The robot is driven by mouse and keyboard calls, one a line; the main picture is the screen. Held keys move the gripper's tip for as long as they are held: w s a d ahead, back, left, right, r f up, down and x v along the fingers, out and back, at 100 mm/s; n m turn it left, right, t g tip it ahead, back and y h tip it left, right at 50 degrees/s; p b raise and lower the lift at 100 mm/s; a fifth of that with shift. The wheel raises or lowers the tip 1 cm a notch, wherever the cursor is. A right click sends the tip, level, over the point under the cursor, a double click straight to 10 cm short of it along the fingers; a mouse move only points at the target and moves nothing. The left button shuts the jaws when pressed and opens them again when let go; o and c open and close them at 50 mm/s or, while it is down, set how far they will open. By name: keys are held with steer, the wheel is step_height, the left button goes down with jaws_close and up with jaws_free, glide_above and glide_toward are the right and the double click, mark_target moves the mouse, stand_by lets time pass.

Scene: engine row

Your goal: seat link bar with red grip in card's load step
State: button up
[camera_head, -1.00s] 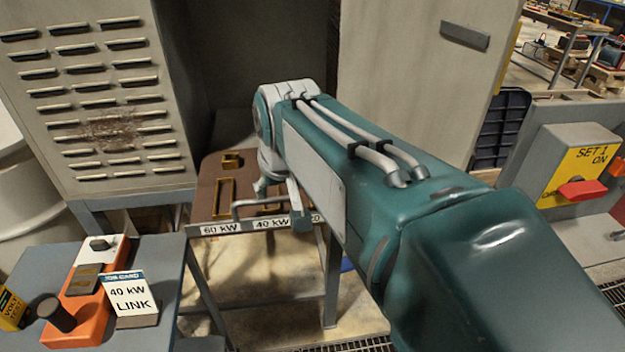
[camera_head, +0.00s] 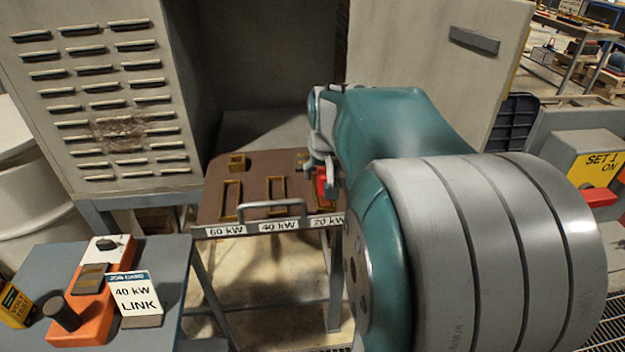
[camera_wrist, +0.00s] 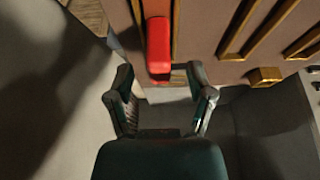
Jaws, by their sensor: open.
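The link bar's red grip (camera_head: 321,184) stands at the 20 kW slot, the right one on the brown board (camera_head: 208,205). The bar itself is mostly hidden. The job card (camera_head: 136,296) reads "40 kW LINK". The 40 kW slot (camera_head: 278,195) in the middle is an empty brass frame, and so is the 60 kW slot (camera_head: 231,200) at left. In the wrist view, my gripper (camera_wrist: 161,78) is open, with the red grip (camera_wrist: 158,45) just beyond and between its fingertips. The gripper is mostly hidden behind my arm in the head view.
A grey handle (camera_head: 270,205) runs along the board's front edge. The open cabinet stands behind, with a louvred panel (camera_head: 95,100) at left and a door (camera_head: 430,60) at right. An orange tester (camera_head: 85,315) lies on the left table. A red switch handle (camera_head: 599,197) is at right.

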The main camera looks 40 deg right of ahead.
mark_target(323, 173)
steer(key=x, duration=0.3)
steer(key=shift+f, duration=0.15)
jaws_close()
